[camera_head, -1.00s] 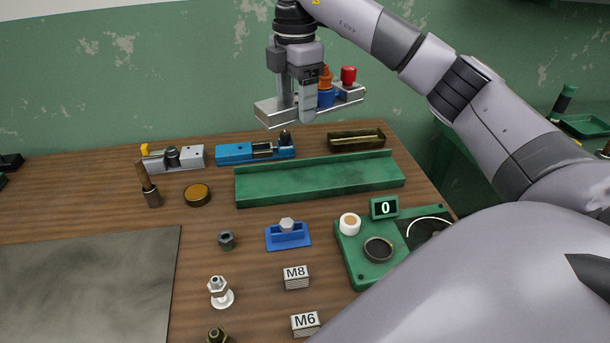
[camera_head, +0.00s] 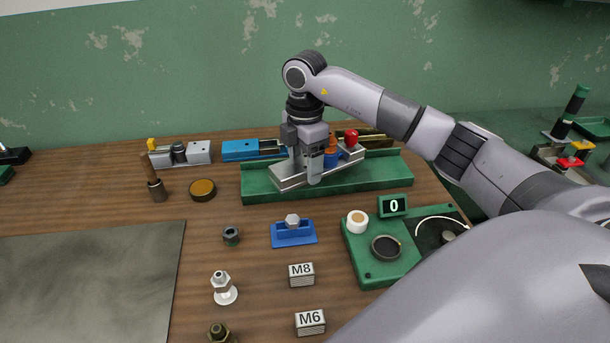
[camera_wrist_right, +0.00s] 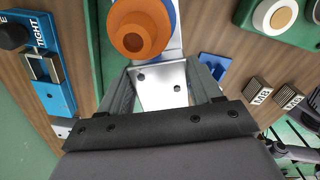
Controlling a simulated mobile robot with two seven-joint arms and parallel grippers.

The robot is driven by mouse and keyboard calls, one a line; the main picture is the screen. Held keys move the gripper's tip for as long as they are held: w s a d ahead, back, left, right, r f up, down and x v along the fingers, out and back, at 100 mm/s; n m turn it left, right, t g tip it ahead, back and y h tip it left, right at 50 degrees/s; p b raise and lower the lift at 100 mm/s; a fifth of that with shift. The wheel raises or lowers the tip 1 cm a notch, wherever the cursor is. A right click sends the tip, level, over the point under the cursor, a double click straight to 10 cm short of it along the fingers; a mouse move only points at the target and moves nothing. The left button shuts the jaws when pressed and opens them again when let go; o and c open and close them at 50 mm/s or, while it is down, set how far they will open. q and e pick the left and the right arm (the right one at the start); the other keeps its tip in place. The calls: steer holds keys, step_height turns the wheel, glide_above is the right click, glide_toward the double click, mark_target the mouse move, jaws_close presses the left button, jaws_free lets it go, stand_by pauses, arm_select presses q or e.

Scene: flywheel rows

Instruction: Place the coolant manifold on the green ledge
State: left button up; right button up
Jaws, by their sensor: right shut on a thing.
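The coolant manifold (camera_head: 291,180) is a silver metal block with blue, orange and red fittings. My right gripper (camera_head: 313,178) is shut on it. The manifold is over the middle of the green ledge (camera_head: 390,177), a long green tray on the wooden table. It lies a little askew to the ledge; whether it touches the ledge or hangs just above, I cannot tell. In the right wrist view the manifold's metal plate (camera_wrist_right: 160,88) sits between the fingers, with an orange fitting (camera_wrist_right: 140,28) ahead of it. My left gripper is not in view.
Behind the ledge stand a blue vise-like block (camera_head: 240,149) and a dark brass-coloured tray (camera_head: 375,140). In front are a blue holder (camera_head: 293,237), M8 (camera_head: 301,275) and M6 (camera_head: 310,322) blocks and a green device (camera_head: 358,262). A grey mat (camera_head: 85,285) lies at left.

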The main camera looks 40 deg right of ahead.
mark_target(305, 163)
steer(key=shift+f, duration=1.75)
steer(key=o, duration=1.5)
steer(key=shift+f, duration=0.15)
steer(key=shift+o, duration=0.2)
step_height(305, 163, up, 12)
steer(key=shift+r+b, duration=0.1)
steer(key=shift+b, duration=0.25)
steer(key=shift+s, duration=0.1)
